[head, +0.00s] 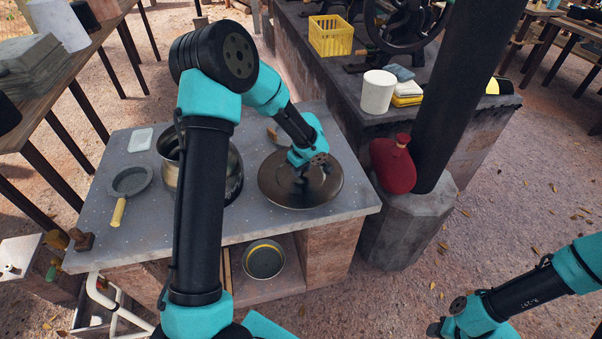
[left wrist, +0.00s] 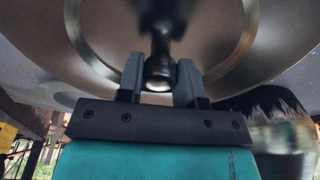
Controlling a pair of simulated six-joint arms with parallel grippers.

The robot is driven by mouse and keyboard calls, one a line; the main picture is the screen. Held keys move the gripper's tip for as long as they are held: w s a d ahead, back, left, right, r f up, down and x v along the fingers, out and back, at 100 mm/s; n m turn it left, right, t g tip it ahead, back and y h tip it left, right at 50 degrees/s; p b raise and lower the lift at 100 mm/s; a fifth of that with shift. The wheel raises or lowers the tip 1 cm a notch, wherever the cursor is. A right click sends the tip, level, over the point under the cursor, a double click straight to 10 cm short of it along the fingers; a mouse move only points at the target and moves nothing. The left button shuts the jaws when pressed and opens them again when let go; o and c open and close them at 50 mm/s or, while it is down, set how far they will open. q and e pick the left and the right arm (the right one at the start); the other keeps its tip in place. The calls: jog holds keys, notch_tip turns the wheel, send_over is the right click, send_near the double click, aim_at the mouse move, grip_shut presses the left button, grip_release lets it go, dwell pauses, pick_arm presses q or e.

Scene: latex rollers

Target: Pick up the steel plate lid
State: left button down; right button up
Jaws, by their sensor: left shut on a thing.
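The steel plate lid (head: 326,187) is a dark, round, shiny disc near the right end of the grey table top in the head view. My left gripper (head: 303,172) reaches down to its middle and is shut on its knob. In the left wrist view the black knob (left wrist: 159,72) sits between the two fingers (left wrist: 159,78), with the lid's ringed metal surface (left wrist: 90,30) behind it. The gripper hides part of the lid's centre. I cannot tell whether the lid rests on something. My right gripper (head: 436,328) is low at the right, away from the table, its fingers hardly visible.
A steel pot (head: 168,160) stands left of the lid, partly behind my left arm. A small pan (head: 131,181) with a yellow handle lies further left. A red bottle-shaped thing (head: 394,165) stands on a stone block (head: 405,222) right of the table. A bowl (head: 264,260) sits on the lower shelf.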

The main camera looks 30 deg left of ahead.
pick_arm(q)
jog(key=shift+s+d+r, duration=0.1)
jog(key=shift+s+r, duration=0.1)
jog(key=shift+r, duration=0.3)
jog(key=s+d, duration=0.2)
jog(key=s, duration=0.2)
jog(key=s+d+r, duration=0.1)
jog(key=s+d, duration=0.2)
jog(key=s, duration=0.2)
jog(key=s+d, duration=0.3)
jog(key=s, duration=0.1)
jog(key=shift+s+r, duration=0.15)
jog(key=shift+s, duration=0.1)
